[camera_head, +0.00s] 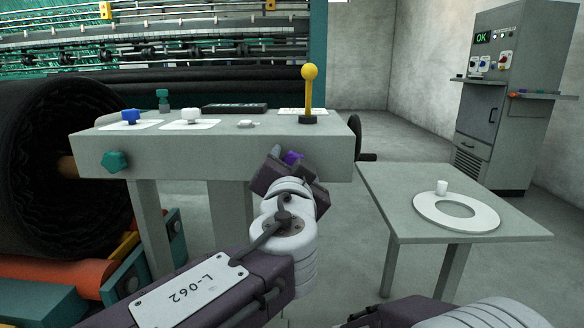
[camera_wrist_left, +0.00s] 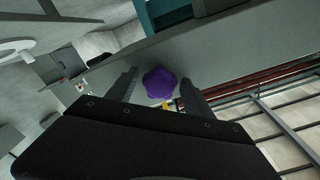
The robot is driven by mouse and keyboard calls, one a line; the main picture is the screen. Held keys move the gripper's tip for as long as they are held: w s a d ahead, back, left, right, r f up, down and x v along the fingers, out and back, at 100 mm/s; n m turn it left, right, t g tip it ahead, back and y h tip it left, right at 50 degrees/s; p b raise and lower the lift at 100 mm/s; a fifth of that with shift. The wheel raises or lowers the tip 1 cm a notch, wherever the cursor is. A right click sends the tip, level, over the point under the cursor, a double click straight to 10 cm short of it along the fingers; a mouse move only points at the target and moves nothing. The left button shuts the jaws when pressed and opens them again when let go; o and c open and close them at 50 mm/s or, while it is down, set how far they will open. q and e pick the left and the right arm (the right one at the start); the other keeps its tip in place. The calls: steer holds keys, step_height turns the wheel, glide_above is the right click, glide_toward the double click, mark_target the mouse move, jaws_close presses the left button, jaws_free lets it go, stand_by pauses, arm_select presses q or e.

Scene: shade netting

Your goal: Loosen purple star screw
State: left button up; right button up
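The purple star screw (camera_head: 292,157) is on the front face of the grey bench, near its right end. In the head view my left gripper (camera_head: 289,168) is in front of it and hides most of it. In the left wrist view the purple star screw (camera_wrist_left: 160,83) shows whole, between and just ahead of the two fingertips of my left gripper (camera_wrist_left: 158,84). The fingers are apart, with a gap visible on each side of the screw. Only part of my right arm shows at the bottom right; its gripper is not seen.
The grey bench (camera_head: 230,150) carries a blue knob (camera_head: 130,117), a white knob (camera_head: 191,115) and a yellow-ball lever (camera_head: 309,88); a green star knob (camera_head: 115,161) is on its front. A side table (camera_head: 400,205) holds a white ring (camera_head: 430,214). A control cabinet (camera_head: 490,125) stands behind.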

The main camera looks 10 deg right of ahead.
mark_target(292, 162)
arm_select(q)
steer(key=s+m+p, duration=0.1)
steer(key=m, duration=0.4)
steer(key=s+m+p, duration=0.1)
steer(key=m, duration=0.4)
steer(key=s+a+m+p, duration=0.1)
steer(key=m, duration=0.4)
steer(key=shift+r, duration=0.35)
steer(key=shift+d+f+m, duration=0.1)
steer(key=shift+f+m, duration=0.25)
steer(key=shift+m, duration=0.75)
steer(key=shift+w, duration=0.1)
